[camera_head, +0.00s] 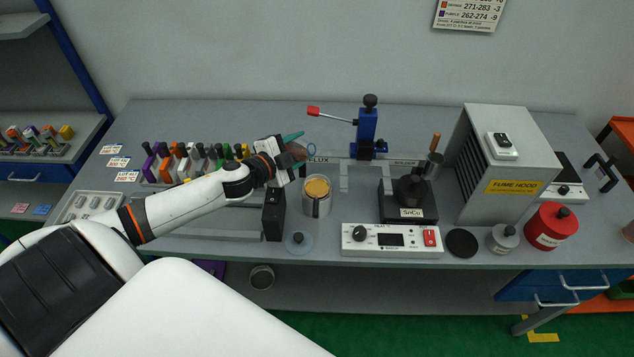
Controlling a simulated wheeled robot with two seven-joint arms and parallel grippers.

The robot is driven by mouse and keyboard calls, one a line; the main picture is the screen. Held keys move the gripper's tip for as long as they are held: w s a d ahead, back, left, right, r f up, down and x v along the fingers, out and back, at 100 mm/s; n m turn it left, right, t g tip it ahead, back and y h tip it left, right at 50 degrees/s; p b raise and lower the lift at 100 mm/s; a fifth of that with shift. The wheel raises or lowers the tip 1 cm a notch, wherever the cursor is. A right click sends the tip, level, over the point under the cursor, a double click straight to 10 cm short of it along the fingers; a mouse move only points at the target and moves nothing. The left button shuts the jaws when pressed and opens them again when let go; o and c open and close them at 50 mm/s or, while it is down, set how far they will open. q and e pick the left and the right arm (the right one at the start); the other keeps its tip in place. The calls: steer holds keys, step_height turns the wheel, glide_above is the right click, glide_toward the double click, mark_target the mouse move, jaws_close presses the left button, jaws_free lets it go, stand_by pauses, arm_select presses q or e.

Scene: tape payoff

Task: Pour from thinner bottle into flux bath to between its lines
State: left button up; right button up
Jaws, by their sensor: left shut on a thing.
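My right gripper is not in view.
A black block (274,215) stands left of the bath and a grey-blue lid (299,243) lies in front. A white control unit (392,240), a solder pot (410,200) and a blue stand (367,130) are to the right. A fume hood (510,165) and a red can (550,226) stand farther right.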

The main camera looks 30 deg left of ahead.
mark_target(288, 144)
arm_select(q)
steer(key=shift+a+f+m+y, duration=0.25)
steer(key=shift+f+m+y, duration=0.2)
steer(key=shift+m, duration=0.55)
steer(key=shift+a+f+m, duration=0.15)
steer(key=shift+m, duration=0.25)
steer(key=shift+a+f+m+y, duration=0.1)
steer(key=shift+m+y, duration=0.15)
steer(key=shift+m, duration=0.05)
steer(key=shift+r+m+p, duration=0.3)
steer(key=shift+p, duration=0.25)
steer(key=shift+a, duration=0.1)
steer(key=shift+w+a+r, duration=0.1)
steer(key=shift+w+a, duration=0.05)
steer(key=shift+a, duration=0.4)
steer(key=shift+w+a, duration=0.1)
steer(key=shift+a, duration=0.45)
steer(key=shift+s+a+p, duration=0.1)
steer(key=shift+a+p, duration=0.2)
steer(key=shift+a, duration=0.05)
steer(key=shift+a, duration=0.1)
